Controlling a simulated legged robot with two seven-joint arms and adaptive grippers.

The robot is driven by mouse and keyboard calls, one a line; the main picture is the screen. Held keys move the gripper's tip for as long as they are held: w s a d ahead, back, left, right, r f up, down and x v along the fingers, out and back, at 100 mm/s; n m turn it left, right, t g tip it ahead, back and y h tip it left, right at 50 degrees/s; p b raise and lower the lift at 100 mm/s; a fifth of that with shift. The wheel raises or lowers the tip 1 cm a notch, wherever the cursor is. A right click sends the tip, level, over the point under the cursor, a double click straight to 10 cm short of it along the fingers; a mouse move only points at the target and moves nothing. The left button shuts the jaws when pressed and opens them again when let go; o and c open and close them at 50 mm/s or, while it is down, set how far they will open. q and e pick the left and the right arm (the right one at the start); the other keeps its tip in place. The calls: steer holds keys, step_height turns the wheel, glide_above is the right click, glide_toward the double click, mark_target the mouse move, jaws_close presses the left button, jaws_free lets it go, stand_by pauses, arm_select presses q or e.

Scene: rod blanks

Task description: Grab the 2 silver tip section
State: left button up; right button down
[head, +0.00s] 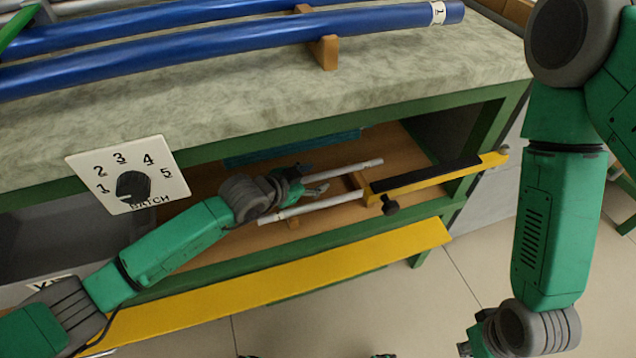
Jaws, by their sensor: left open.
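Two thin silver rods lie on the wooden shelf under the bench. The far silver rod (350,167) runs right from behind my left gripper, and its left part is hidden. The near silver rod (335,200) lies closer to the shelf's front edge. My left gripper (312,181) reaches in over the shelf, open, with its fingers between or just above the two rods. I cannot tell whether it touches either. My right gripper (472,346) is only partly in view at the bottom edge, away from the shelf; its jaws cannot be made out.
A yellow and black bar tool (425,178) with a black knob lies at the rods' right ends. A yellow rail (290,281) runs along the shelf front. Blue tubes (220,38) rest on the bench top above. A batch dial plate (128,174) hangs at left.

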arm_select(q)
steer(key=shift+w+d, duration=0.15)
steer(key=shift+w, duration=0.05)
jaws_close()
steer(key=shift+r, duration=0.1)
